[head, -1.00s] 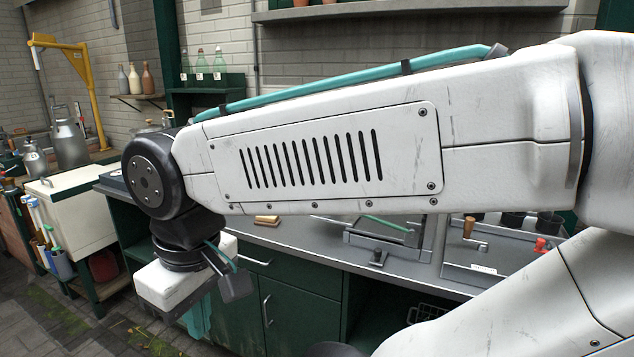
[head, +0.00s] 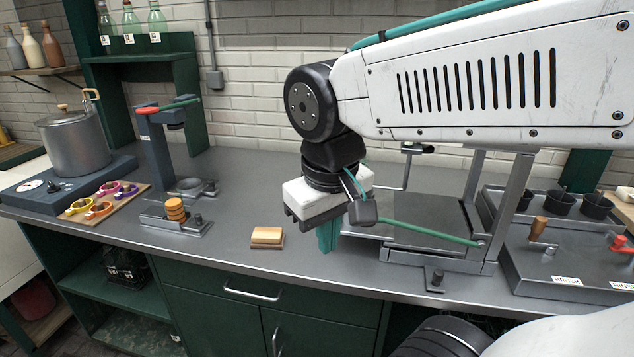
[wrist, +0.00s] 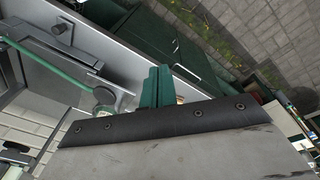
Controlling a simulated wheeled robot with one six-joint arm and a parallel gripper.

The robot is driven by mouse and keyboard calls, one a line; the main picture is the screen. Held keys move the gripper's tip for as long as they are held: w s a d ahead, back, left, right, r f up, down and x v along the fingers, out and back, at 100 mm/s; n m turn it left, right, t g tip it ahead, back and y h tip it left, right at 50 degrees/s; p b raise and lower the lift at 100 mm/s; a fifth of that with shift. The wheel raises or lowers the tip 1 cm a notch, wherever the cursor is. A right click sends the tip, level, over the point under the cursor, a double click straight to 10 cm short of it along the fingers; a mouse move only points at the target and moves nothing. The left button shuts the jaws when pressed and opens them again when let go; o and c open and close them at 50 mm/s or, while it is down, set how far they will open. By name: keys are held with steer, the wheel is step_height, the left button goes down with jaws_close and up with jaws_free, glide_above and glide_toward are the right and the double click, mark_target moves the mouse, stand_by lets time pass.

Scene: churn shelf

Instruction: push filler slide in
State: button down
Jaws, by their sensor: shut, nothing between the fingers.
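A low metal frame (head: 482,262) with a flat plate and a green bar stands on the bench, right of centre. A small dark knob on a tab (head: 435,279) sticks out at its front edge. I cannot tell for sure whether this is the filler slide. My gripper (head: 327,238) points down with its teal fingers shut and empty, above the bench, just left of the frame and apart from the knob. The arm hides part of the frame's back. In the wrist view the shut fingers (wrist: 156,88) show beside the bench edge, with the knob (wrist: 104,95) to their left.
A tan block (head: 267,237) lies left of my gripper. A brush and rinse station (head: 560,265) stands at right.

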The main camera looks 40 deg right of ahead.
steer(key=w+d+f+m+h, duration=0.1)
steer(key=w+d+m+h, duration=0.15)
steer(key=w, duration=0.75)
steer(key=w+d+f+m+h, duration=0.1)
steer(key=w+d+h, duration=0.15)
steer(key=w, duration=0.75)
steer(key=w+d+f+m+h, duration=0.1)
steer(key=w+d+f+m, duration=0.15)
steer(key=w, duration=0.75)
steer(key=d+f, duration=0.7)
steer(key=d, duration=0.2)
steer(key=shift+n, duration=0.3)
steer(key=shift+s+d, duration=0.1)
